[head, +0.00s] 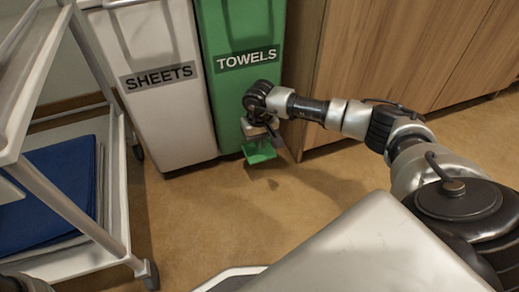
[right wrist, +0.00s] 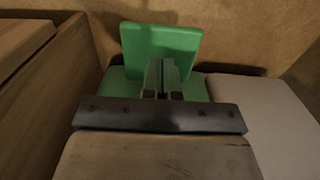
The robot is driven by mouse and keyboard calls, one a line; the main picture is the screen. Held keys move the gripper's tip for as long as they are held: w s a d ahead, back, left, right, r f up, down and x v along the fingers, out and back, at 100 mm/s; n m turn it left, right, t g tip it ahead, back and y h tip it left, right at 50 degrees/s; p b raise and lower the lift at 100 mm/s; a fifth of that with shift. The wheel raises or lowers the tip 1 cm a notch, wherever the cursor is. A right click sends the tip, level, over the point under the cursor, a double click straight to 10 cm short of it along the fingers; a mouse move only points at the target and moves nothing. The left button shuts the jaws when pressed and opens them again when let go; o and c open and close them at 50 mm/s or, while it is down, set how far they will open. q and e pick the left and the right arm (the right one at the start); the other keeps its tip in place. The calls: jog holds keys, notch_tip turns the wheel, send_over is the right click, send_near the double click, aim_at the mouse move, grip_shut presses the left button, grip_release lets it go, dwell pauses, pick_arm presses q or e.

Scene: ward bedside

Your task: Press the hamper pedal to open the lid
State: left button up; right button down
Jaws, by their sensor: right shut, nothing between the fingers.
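The green hamper (head: 240,98) labelled TOWELS stands against the cabinet, and its top is out of the picture in the head view. Its green pedal (head: 258,153) sticks out low at the front, and it also shows in the right wrist view (right wrist: 160,42). My right gripper (head: 266,134) is shut and empty, pointing down over the pedal. In the right wrist view its fingertips (right wrist: 163,64) overlap the pedal's near part. I cannot tell whether they touch it. The lid is not in view. My left gripper is not in view.
A white hamper (head: 171,120) labelled SHEETS stands close on the left of the green one. A wooden cabinet (head: 400,45) is on the right. A white cart (head: 120,190) with folded blue cloth (head: 50,185) stands at the left. The floor (head: 200,220) before the hampers is clear.

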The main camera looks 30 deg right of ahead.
aim_at(260, 153)
dwell(0.4)
jog(key=shift+f+b, duration=0.85)
jog(key=shift+f, duration=0.4)
jog(key=shift+f+b, duration=0.3)
jog(key=shift+s+d+f+b, duration=0.1)
jog(key=shift+s+f+b, duration=0.1)
jog(key=shift+f, duration=0.25)
jog(key=shift+s+f+b, duration=0.1)
jog(key=shift+f+b, duration=0.05)
jog(key=shift+f, duration=0.25)
jog(key=shift+w+f, duration=0.1)
jog(key=shift+f, duration=0.3)
jog(key=shift+w, duration=0.15)
jog(key=shift+r, duration=0.15)
